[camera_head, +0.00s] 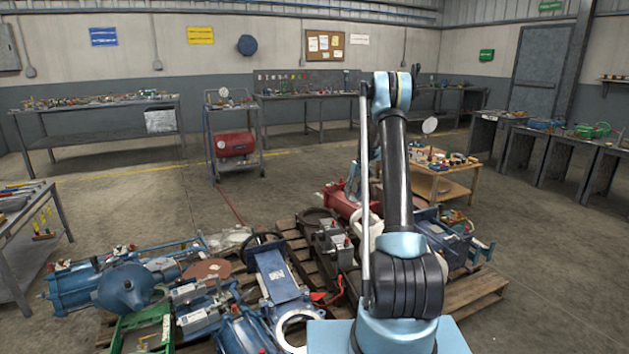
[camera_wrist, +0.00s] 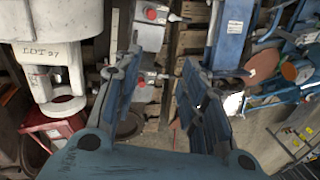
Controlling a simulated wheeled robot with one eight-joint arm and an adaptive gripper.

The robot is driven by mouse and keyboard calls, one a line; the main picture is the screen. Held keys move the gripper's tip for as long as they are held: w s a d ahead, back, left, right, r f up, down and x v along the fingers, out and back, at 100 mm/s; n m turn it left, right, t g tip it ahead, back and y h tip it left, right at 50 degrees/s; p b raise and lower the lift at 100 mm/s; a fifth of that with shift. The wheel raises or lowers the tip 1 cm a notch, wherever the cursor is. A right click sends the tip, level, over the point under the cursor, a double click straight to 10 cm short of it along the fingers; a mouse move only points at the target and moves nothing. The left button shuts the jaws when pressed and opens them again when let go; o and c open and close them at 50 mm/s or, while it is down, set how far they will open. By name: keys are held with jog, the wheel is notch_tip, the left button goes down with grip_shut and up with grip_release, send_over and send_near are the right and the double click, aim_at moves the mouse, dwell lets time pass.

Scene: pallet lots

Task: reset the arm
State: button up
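My arm stands upright over the pallet area in the head view, bent at its top joint. Its far end is mostly hidden behind the upright link there. In the wrist view my gripper (camera_wrist: 161,62) has its two blue-padded fingers spread well apart, with nothing held between them. Past the fingers are wooden pallet slats (camera_wrist: 188,42) and a grey block with red caps (camera_wrist: 150,37). A pale casting marked "LOT 97" (camera_wrist: 48,54) is at the left of the wrist view, close to the left finger.
Blue machinery (camera_head: 82,287) and a blue valve with a handwheel (camera_head: 280,276) crowd the pallets (camera_head: 470,292). A red part (camera_head: 345,203) lies behind my arm. A cart with a red tank (camera_head: 236,144) and a wooden table (camera_head: 445,186) stand further back. Floor at right is clear.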

jog(key=s+a+r, duration=0.1)
jog(key=s+r, duration=1.3)
jog(key=r, duration=0.1)
jog(key=s+a+r+m+t+h, duration=0.1)
jog(key=s+r, duration=0.2)
jog(key=s, duration=0.6)
jog(key=s+r, duration=0.3)
jog(key=s, duration=0.5)
jog(key=s+f+m+t+h, duration=0.1)
jog(key=s+f, duration=0.1)
jog(key=s, duration=1.6)
jog(key=s+f, duration=0.9)
jog(key=s, duration=0.4)
jog(key=shift+m+t+h, duration=0.3)
jog(key=shift+t+h, duration=0.1)
jog(key=shift+d, duration=0.1)
